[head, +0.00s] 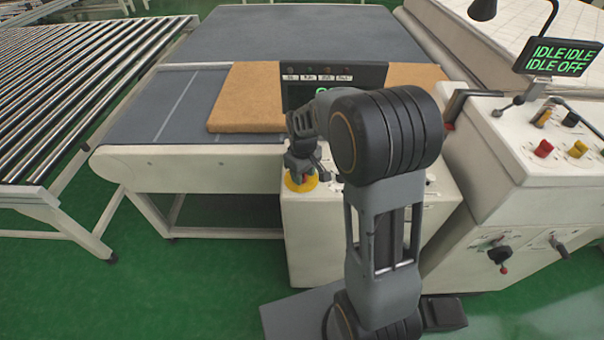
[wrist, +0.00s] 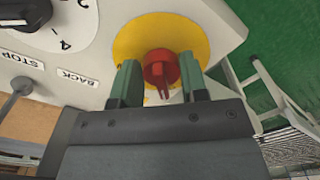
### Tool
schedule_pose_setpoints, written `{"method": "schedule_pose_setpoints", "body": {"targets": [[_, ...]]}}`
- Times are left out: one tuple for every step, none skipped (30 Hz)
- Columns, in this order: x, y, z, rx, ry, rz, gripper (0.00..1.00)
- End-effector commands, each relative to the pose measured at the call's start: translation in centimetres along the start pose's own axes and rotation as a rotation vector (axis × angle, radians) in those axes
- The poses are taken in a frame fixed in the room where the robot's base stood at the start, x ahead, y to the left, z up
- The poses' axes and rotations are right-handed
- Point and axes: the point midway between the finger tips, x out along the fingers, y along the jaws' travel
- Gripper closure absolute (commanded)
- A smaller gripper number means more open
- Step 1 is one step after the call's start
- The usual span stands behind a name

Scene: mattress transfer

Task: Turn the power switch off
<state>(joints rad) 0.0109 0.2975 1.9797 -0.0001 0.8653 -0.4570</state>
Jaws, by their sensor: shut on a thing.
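The power switch is a red rotary knob (wrist: 160,72) on a round yellow plate (wrist: 195,30), set on a white panel. My gripper (wrist: 159,78) has one green-grey finger on each side of the red knob and is shut on it. In the head view my gripper (head: 301,165) points down at the yellow plate (head: 300,186) on top of the white cabinet. The red knob is hidden there behind my gripper.
A dial (wrist: 60,25), a lever and STOP and BACK labels sit beside the switch. A brown mattress (head: 240,95) lies on the conveyor (head: 130,115). A control console (head: 520,150) with several knobs and an IDLE/OFF display (head: 557,58) stands to the right.

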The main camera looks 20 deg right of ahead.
Motion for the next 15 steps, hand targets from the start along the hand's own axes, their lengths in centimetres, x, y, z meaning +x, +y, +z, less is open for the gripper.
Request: {"method": "schedule_pose_setpoints", "body": {"targets": [[-0.16, 0.08, -0.13, -0.009, 0.006, 0.002, 0.83], [-0.16, 0.08, -0.14, -0.016, 0.006, 0.002, 0.83], [-0.17, 0.08, -0.14, -0.023, 0.006, 0.003, 0.83], [-0.17, 0.09, -0.14, -0.028, 0.006, 0.003, 0.83], [-0.17, 0.09, -0.14, -0.031, 0.006, 0.003, 0.83], [-0.18, 0.09, -0.14, -0.035, 0.006, 0.003, 0.83], [-0.18, 0.1, -0.14, -0.037, 0.006, 0.003, 0.83], [-0.18, 0.1, -0.14, -0.038, 0.006, 0.003, 0.83], [-0.18, 0.1, -0.15, -0.04, 0.006, 0.003, 0.83], [-0.18, 0.1, -0.15, -0.041, 0.006, 0.003, 0.83], [-0.18, 0.1, -0.15, -0.041, 0.006, 0.003, 0.83], [-0.19, 0.1, -0.15, -0.042, 0.006, 0.003, 0.83], [-0.19, 0.1, -0.15, -0.042, 0.006, 0.003, 0.83], [-0.19, 0.1, -0.15, -0.042, 0.006, 0.003, 0.83], [-0.19, 0.1, -0.15, -0.042, 0.006, 0.003, 0.83]]}}
